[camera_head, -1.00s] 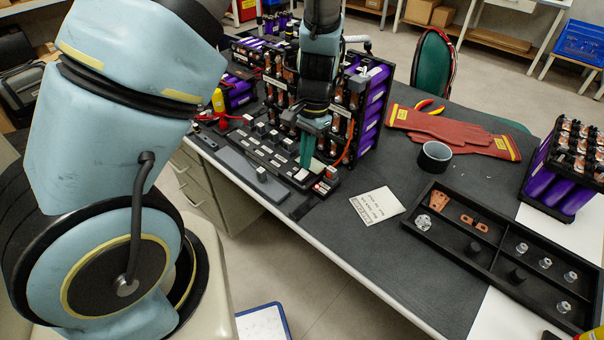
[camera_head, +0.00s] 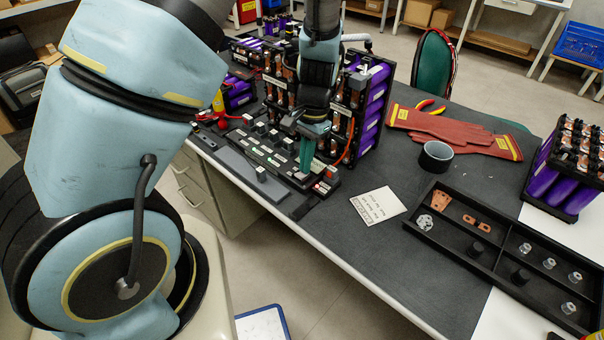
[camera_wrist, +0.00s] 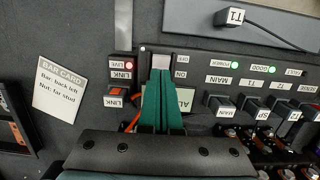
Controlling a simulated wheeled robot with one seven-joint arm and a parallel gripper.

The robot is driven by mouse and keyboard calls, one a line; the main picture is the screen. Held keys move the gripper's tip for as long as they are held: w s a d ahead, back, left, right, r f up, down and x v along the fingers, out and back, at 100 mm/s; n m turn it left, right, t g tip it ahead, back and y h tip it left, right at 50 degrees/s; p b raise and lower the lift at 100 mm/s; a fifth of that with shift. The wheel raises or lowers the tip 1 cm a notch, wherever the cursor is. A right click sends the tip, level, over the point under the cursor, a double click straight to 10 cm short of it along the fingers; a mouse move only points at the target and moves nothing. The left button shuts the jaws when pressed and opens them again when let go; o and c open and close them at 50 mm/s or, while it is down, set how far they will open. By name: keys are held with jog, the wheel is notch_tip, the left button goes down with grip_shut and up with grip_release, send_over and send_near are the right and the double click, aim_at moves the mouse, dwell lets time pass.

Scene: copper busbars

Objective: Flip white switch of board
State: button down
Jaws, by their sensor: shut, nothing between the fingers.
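The black switch board (camera_head: 268,158) lies on the table in front of the battery rack. In the wrist view, the white switch (camera_wrist: 161,61) sits on the board beside the ON and OFF labels, and its lower part is hidden by my fingertips. My gripper (camera_wrist: 161,77) has its green fingers shut together with nothing between them. The fingertips are at the near edge of the white switch; I cannot tell whether they touch it. In the head view, my gripper (camera_head: 306,170) points down over the right end of the board.
A red lamp (camera_wrist: 128,66) marked LINK LIVE is lit beside the switch. Black MAIN blocks (camera_wrist: 219,104) stand to its right. The purple battery rack (camera_head: 371,108) rises close behind the gripper. A bar card (camera_head: 378,205) and a black parts tray (camera_head: 480,291) lie to the right.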

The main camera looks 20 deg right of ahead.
notch_tip(320, 180, up, 7)
jog(key=p, duration=0.5)
jog(key=shift+p, duration=0.4)
jog(key=a+r+n+t+h, duration=0.1)
jog(key=a+r+n, duration=0.4)
jog(key=a, duration=0.7)
jog(key=w+a+r+n+t, duration=0.1)
jog(key=a+r+n, duration=0.5)
jog(key=a+r, duration=0.4)
jog(key=a, duration=0.3)
jog(key=shift+a+h, duration=0.25)
jog(key=shift+h, duration=0.15)
jog(key=shift+w+r, duration=0.1)
